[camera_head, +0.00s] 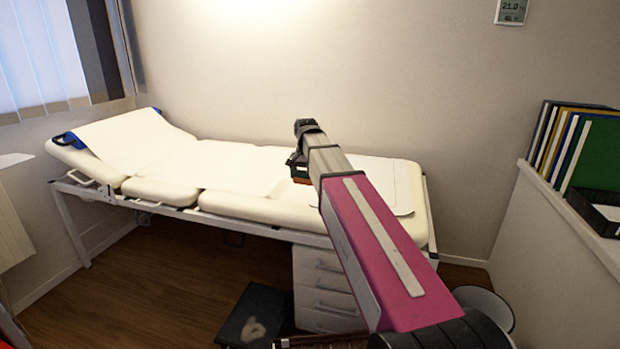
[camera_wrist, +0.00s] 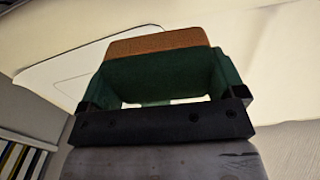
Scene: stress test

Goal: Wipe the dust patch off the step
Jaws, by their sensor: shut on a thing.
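The step (camera_head: 274,309) is a dark, low block on the floor at the bottom of the head view, beside the white drawer unit. A pale, smudgy dust patch (camera_head: 253,328) shows on its top. My gripper (camera_head: 299,164) is raised over the couch, well above and apart from the step. In the wrist view my gripper (camera_wrist: 160,80) is shut on a sponge-like block (camera_wrist: 155,46) with an orange-brown layer and a dark green layer. The step and dust patch are not visible in the wrist view.
A cream examination couch (camera_head: 250,205) with a paper sheet spans the room along the wall. A white drawer unit (camera_head: 322,287) stands under it. A round bin (camera_head: 490,303) is at the lower right. A ledge holds folders (camera_head: 575,150) and a black tray (camera_head: 598,210). Wooden floor (camera_head: 170,285) is clear at left.

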